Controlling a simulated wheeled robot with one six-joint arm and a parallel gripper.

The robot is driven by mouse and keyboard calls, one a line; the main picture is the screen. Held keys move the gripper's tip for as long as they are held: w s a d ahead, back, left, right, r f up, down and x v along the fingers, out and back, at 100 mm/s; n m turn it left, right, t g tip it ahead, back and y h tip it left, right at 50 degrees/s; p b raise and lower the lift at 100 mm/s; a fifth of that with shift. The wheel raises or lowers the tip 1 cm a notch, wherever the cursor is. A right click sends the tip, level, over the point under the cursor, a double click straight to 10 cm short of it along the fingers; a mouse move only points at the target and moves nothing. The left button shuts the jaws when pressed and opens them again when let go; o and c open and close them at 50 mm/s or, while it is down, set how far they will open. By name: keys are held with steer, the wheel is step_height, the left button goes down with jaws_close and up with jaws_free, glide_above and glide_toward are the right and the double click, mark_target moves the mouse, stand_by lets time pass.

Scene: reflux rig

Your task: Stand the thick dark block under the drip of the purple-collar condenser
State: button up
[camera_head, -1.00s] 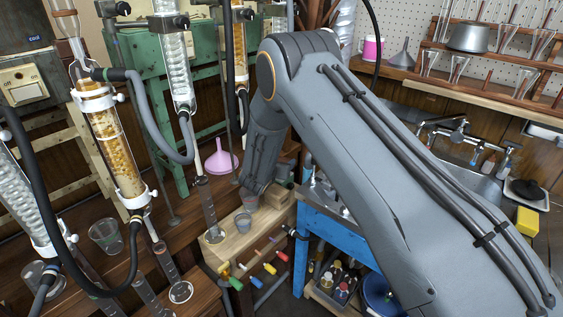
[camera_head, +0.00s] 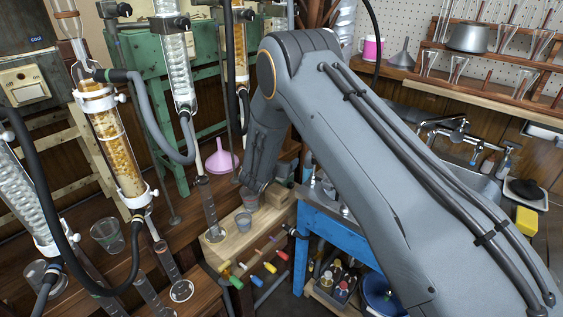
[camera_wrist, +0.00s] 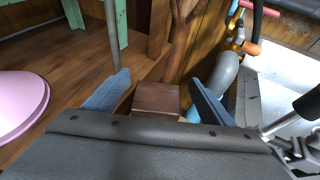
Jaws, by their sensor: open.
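A thick brown block (camera_wrist: 157,98) lies between the two blue fingers of my gripper (camera_wrist: 158,84) in the wrist view. The fingers stand apart on its left and right, and I see no clear contact. In the head view my gripper (camera_head: 252,184) is low over the wooden bench end, partly hidden by my arm. Several condensers hang at the left, among them an amber-filled one (camera_head: 116,150) and a coiled glass one (camera_head: 177,65). I cannot make out a purple collar on any of them.
A pink funnel (camera_head: 221,160) stands left of my gripper. A measuring cylinder (camera_head: 211,215) and a small cup (camera_head: 243,222) stand on the pale wooden bench end (camera_head: 228,240). A beaker (camera_head: 107,236) is farther left. A blue-framed cart (camera_head: 318,222) is close at the right.

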steer(key=b+v, duration=0.2)
steer(key=v, duration=1)
